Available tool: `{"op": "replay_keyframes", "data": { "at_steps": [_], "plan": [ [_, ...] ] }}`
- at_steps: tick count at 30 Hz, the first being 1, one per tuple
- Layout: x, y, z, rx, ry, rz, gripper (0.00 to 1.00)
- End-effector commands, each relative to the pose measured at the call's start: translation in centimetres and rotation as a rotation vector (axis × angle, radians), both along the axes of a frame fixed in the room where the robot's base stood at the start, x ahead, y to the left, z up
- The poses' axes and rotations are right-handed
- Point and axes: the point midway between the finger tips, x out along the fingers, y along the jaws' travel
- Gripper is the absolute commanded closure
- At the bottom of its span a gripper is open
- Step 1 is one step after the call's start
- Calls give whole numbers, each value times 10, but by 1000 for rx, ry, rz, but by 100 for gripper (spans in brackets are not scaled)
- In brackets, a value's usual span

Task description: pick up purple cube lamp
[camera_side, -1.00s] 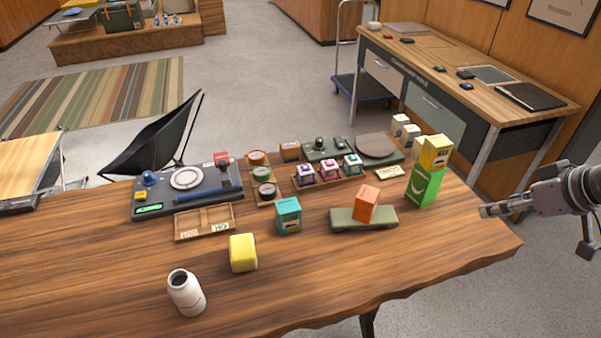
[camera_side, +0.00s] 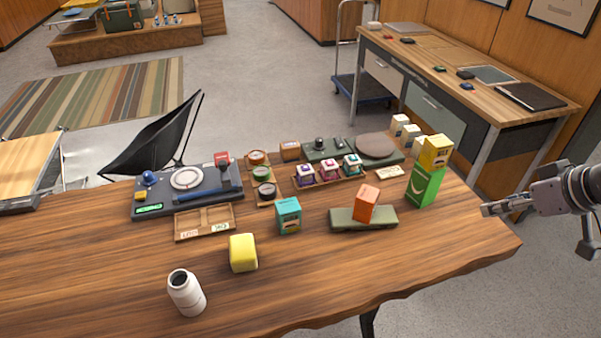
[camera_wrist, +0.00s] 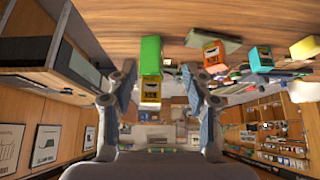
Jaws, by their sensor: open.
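The purple cube lamp (camera_side: 305,176) is small, with a pale face, and stands at the left end of a row of three cube lamps on a wooden tray (camera_side: 328,181). A pink cube lamp (camera_side: 329,169) and a teal one (camera_side: 352,164) stand to its right. My gripper (camera_side: 488,209) is at the right edge of the table in the side view, far from the purple lamp. In the wrist view my gripper (camera_wrist: 160,88) is open, with nothing held between its fingers. I cannot make out the purple lamp in the wrist view.
A yellow box (camera_side: 435,151) sits on a green box (camera_side: 424,186) between my gripper and the lamps. An orange box (camera_side: 365,203) stands on a green pad (camera_side: 345,222). A teal box (camera_side: 289,216), yellow block (camera_side: 243,252) and white bottle (camera_side: 186,292) stand nearer. The front right tabletop is clear.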

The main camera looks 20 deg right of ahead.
Motion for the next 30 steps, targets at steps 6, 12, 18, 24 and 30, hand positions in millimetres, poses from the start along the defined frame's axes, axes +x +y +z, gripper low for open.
{"op": "replay_keyframes", "data": {
  "at_steps": [6, 12, 18, 24, 30],
  "plan": [
    [27, 9, 21, 7, 19, 7, 49],
    [79, 30, 47, 15, 55, 13, 49],
    [135, 58, 60, 21, 92, 16, 49],
    [190, 93, 58, 22, 127, 17, 49],
    [241, 134, 42, 21, 158, 16, 49]
  ]
}}
